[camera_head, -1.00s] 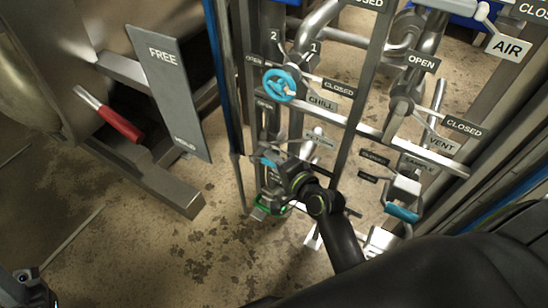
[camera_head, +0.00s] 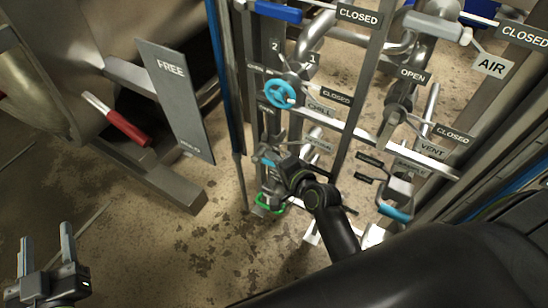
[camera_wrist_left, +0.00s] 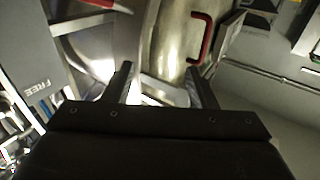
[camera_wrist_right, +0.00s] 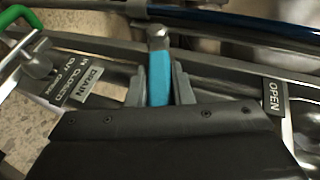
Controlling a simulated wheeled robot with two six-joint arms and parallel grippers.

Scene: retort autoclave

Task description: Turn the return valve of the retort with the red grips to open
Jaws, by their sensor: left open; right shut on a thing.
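My right gripper (camera_head: 272,166) is shut on a light-blue lever handle (camera_wrist_right: 159,76) low on the pipe rack. In the right wrist view the handle stands between the two fingers (camera_wrist_right: 160,90), and its metal end is beyond them. An OPEN plate (camera_wrist_right: 272,97) is to the right of the handle; a DRAIN plate (camera_wrist_right: 88,84) is to the left. I cannot read a return label for certain. A red grip (camera_head: 128,128) is on the retort at left; a red handle (camera_wrist_left: 203,36) shows in the left wrist view. My left gripper (camera_head: 46,248) is open and empty at lower left.
A grey FREE panel (camera_head: 176,98) stands between the retort and the rack. A light-blue handwheel (camera_head: 281,94) is above my right gripper and a green handle (camera_head: 268,206) below it. Another light-blue handle (camera_head: 395,212) is to the right. Bare floor (camera_head: 190,245) lies between my grippers.

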